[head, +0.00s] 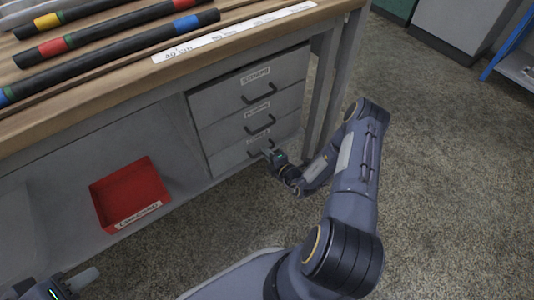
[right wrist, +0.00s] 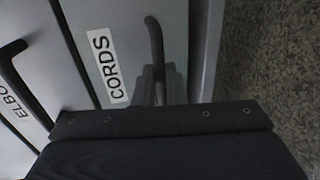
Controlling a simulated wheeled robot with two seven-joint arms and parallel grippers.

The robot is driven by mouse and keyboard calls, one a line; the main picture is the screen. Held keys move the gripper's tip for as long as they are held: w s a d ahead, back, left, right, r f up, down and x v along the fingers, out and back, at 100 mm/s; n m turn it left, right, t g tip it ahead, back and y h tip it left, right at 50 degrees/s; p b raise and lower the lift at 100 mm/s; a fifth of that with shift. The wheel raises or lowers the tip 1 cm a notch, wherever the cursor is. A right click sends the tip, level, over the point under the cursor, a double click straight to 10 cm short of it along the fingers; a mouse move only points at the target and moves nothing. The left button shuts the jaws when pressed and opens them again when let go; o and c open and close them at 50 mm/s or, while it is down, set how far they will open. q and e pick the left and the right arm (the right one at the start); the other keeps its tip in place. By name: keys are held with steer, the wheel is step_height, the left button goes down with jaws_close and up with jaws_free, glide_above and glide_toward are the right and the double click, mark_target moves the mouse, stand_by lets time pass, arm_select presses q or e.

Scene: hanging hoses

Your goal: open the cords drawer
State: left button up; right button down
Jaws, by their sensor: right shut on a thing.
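The cords drawer (head: 228,160) is the lowest of three grey drawers under the workbench. Its front looks flush with the cabinet. In the right wrist view its white CORDS label (right wrist: 108,66) and dark bar handle (right wrist: 155,42) show plainly. My right gripper (head: 270,156) is at this handle, low beside the cabinet, in the head view. In the right wrist view its fingers (right wrist: 155,85) are shut on the handle's near end. My left gripper (head: 75,284) is at the lower left corner, partly cut off, away from the drawers; its jaw opening is unclear.
Two drawers with handles, the top (head: 245,85) and the middle (head: 255,118), sit above. A red bin (head: 130,190) stands on the lower shelf. Banded hoses (head: 110,55) lie on the benchtop (head: 110,82). A bench leg (head: 325,90) is close by my right arm. The floor in front is clear.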

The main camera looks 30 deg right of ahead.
steer(key=f+p+v, duration=0.1)
steer(key=f+v, duration=0.1)
steer(key=v, duration=0.9)
steer(key=s+f+p+v, duration=0.1)
steer(key=f+v, duration=0.1)
steer(key=v, duration=0.9)
steer(key=shift+d+f+p, duration=0.15)
steer(key=shift+f+p, duration=0.1)
steer(key=shift+p, duration=0.1)
steer(key=shift+s, duration=0.1)
steer(key=c, duration=1.5)
jaws_free()
